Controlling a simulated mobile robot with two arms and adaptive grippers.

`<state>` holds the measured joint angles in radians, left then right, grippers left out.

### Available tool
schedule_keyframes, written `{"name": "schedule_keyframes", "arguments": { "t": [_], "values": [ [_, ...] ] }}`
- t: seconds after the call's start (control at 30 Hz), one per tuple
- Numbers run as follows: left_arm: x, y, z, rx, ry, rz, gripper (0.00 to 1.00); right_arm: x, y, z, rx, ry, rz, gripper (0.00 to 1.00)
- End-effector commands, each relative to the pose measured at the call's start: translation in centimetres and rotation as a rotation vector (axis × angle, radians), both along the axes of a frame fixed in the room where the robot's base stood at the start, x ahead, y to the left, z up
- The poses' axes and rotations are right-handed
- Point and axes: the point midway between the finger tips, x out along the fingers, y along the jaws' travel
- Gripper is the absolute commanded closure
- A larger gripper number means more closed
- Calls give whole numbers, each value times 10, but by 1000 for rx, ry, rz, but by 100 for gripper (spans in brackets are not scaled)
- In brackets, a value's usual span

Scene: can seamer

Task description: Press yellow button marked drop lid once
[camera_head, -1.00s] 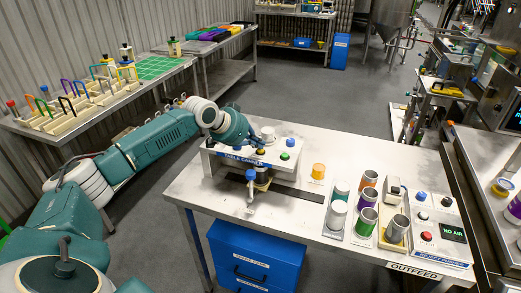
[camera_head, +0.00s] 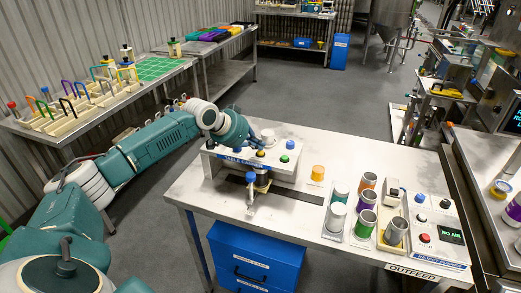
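The seamer's raised white control panel (camera_head: 275,170) stands at the back left of the pale table. It carries a yellow button (camera_head: 260,153), a green button (camera_head: 284,158) and blue buttons, one at its back right (camera_head: 290,144) and one at its left (camera_head: 236,149). The button labels are too small to read. My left gripper (camera_head: 255,146) reaches in from the left, dark and pointed down just behind the yellow button. I cannot tell whether it touches the button, and its fingers are too small and dark to judge. My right gripper is out of view.
A blue-knobbed handle (camera_head: 250,178) stands at the panel's front. An orange cup (camera_head: 318,172) and several cans stand to the right. A second control box (camera_head: 437,225) has a red button and a "NO AIR" display. A blue drawer cabinet (camera_head: 255,258) is under the table.

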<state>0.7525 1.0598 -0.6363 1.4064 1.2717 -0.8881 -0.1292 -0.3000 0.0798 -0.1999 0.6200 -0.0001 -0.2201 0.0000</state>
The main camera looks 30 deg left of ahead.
Motion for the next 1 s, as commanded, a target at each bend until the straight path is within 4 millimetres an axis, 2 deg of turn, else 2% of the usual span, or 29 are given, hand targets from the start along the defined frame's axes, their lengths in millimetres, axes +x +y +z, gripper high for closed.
{"name": "schedule_keyframes", "arguments": {
  "t": [0.1,0.47,1.0],
  "values": [
    [0,0,7,0,0,0,100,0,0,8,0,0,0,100],
    [0,0,8,0,-1,1,100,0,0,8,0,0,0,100],
    [0,0,57,0,-2,1,100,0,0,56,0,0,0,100]
  ]
}}
